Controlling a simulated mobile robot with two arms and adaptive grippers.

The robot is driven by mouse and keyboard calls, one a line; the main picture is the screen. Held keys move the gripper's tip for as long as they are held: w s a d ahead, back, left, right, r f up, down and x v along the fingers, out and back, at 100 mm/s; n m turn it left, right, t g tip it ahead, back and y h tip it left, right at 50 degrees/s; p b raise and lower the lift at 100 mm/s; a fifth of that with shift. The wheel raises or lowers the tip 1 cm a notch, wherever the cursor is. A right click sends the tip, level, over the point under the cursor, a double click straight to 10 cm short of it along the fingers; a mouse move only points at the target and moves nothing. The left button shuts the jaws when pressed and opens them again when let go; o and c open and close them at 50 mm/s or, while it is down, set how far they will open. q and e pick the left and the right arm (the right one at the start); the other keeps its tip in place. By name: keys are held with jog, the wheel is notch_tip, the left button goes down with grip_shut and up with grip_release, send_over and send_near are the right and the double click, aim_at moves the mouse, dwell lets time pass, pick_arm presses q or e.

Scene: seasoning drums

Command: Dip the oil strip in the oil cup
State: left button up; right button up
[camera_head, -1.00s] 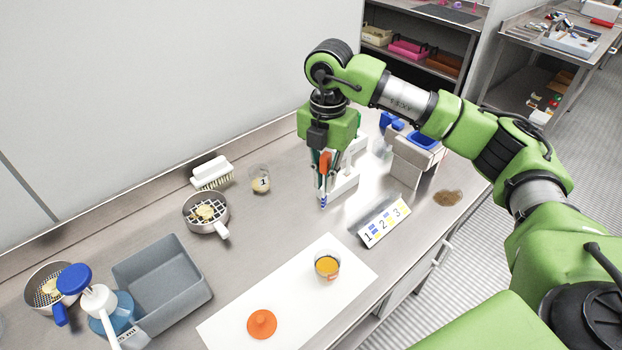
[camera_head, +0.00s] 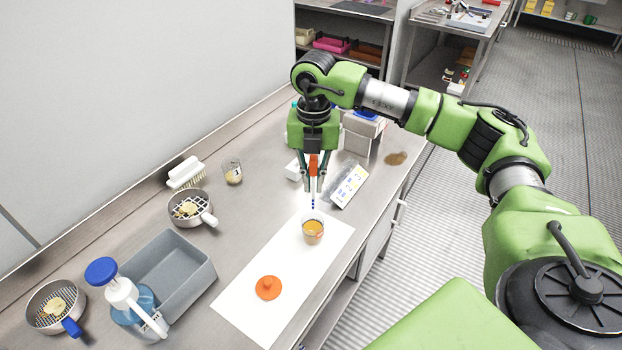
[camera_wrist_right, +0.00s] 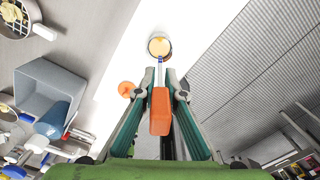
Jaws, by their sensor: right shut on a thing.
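My right gripper (camera_head: 313,180) points down and is shut on the orange handle of the oil strip (camera_head: 313,166). The strip's thin white end with blue marks hangs down, just above the oil cup (camera_head: 313,232) or at its rim; I cannot tell whether it is inside. The cup is clear, holds amber oil and stands on a white mat (camera_head: 252,312). In the right wrist view, the orange handle (camera_wrist_right: 160,110) lies between the fingers (camera_wrist_right: 161,90), and the strip's tip overlaps the near edge of the cup (camera_wrist_right: 159,46). My left gripper is not in view.
An orange lid (camera_head: 268,288) lies on the mat. A grey bin (camera_head: 190,283), a blue-capped pump bottle (camera_head: 135,305), a basket with a handle (camera_head: 192,212), a brush (camera_head: 186,172) and a small beaker (camera_head: 232,172) stand left. A numbered card (camera_head: 348,186) lies behind right.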

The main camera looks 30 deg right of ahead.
aim_at(313, 208)
jog(key=shift+f+b, duration=0.45)
jog(key=shift+f, duration=0.4)
notch_tip(313, 208, down, 3)
jog(key=shift+s+a+f+b, duration=0.1)
jog(key=shift+b, duration=0.95)
jog(key=shift+f+b, duration=2.35)
jog(key=shift+f, duration=0.95)
jog(key=shift+r, duration=0.1)
jog(key=shift+r+p, duration=4.05)
jog(key=shift+r, duration=2)
